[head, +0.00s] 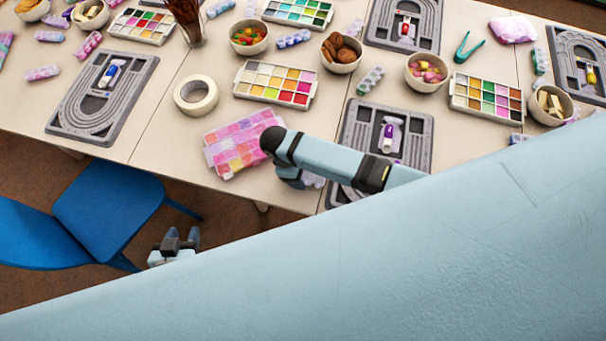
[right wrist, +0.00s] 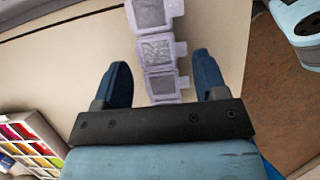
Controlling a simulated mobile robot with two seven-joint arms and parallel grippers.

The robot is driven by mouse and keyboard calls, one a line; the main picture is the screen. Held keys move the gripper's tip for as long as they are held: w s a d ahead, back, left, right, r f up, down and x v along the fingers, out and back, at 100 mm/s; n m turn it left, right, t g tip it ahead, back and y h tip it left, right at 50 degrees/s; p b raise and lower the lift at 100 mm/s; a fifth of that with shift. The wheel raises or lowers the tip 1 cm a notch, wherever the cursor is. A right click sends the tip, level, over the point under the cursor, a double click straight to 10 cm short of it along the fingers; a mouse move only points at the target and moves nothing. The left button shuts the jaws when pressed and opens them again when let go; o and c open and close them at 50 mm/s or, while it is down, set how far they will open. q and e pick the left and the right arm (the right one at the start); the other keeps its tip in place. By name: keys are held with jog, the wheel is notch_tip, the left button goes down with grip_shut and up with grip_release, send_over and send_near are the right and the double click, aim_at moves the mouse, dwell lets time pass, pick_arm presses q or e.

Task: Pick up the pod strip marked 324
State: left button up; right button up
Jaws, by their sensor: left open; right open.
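A pale lavender pod strip (right wrist: 156,52) with square, grey-topped pods lies on the table in the right wrist view. Its near end is between the two fingers of my right gripper (right wrist: 163,82), which are open with a gap on each side. No number can be read on it. In the head view a pale lavender piece (head: 314,181) shows beside my right arm, which hides most of that spot. My left gripper (head: 180,241) is open and empty, off the table's front edge near the blue chair.
Other pod strips (head: 370,80) lie about, their marks too small to read. A pink patterned case (head: 238,141), a tape roll (head: 196,95) and a bead board (head: 357,120) surround my right arm. A blue chair (head: 110,205) stands at the front left.

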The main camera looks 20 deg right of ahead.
jog(key=shift+f, duration=0.3)
jog(key=c, duration=0.8)
jog(key=shift+c, duration=0.2)
jog(key=shift+r, duration=0.15)
